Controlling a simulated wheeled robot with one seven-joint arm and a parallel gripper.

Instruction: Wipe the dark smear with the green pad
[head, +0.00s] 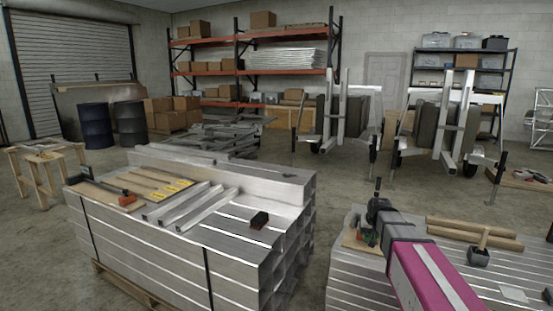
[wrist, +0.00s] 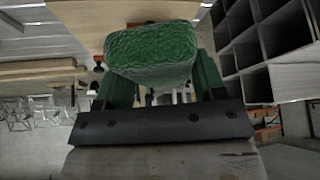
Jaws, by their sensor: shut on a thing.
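The green pad (wrist: 152,52) is a rough-textured block in the upper middle of the wrist view. My gripper (wrist: 153,75) is shut on it, with a dark green finger on each side. In the head view my pink arm reaches in from the lower right, over the right-hand aluminium stack (head: 350,287); the pad cannot be made out clearly there. I cannot make out the dark smear in either view.
The right-hand stack carries wooden rollers (head: 475,233) and a mallet (head: 479,255). A floor gap separates the stacks.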

